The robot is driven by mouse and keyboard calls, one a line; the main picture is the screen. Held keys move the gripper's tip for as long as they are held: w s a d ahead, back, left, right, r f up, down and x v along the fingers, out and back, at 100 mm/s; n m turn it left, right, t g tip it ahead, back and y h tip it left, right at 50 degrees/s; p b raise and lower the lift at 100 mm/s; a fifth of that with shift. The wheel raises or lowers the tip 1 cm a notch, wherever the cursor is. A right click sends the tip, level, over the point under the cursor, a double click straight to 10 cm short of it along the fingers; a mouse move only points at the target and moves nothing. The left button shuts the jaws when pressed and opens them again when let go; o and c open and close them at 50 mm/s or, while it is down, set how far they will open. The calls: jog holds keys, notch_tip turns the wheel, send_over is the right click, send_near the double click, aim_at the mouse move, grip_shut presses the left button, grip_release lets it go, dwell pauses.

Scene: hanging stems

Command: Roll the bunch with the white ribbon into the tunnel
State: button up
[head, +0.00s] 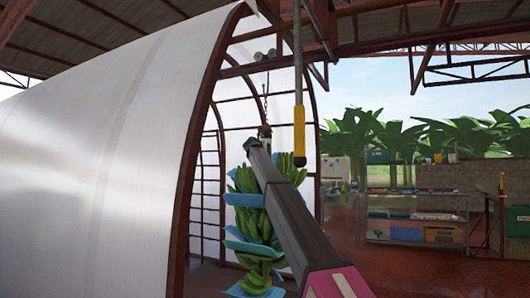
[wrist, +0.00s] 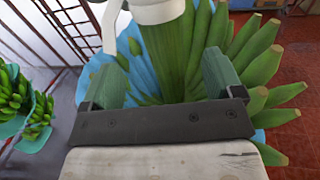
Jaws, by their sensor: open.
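A green banana bunch (head: 250,225) with blue sheets between its hands hangs upright from a chain below a roller trolley (head: 265,56), at the mouth of the white tunnel (head: 110,140). In the wrist view a white band with a loose tail, seemingly the white ribbon (wrist: 155,12), wraps the top of a bunch (wrist: 255,55). My gripper (wrist: 163,60) is open, its two green-padded fingers on either side of that bunch's stalk. I cannot tell whether they touch it. In the head view my arm hides part of the bunch and the gripper's fingers.
Another green bunch (wrist: 22,105) shows at the left of the wrist view. A rod with a yellow end (head: 299,145) hangs close to my arm in the picture. The tunnel's red arch frame (head: 205,95) stands left of the bunch. Shelves (head: 415,215) stand at the right.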

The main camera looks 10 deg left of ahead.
jog(key=w, duration=0.3)
jog(key=w+d, duration=0.1)
jog(key=w, duration=0.6)
jog(key=shift+w+d, duration=0.25)
jog(key=shift+d, duration=0.05)
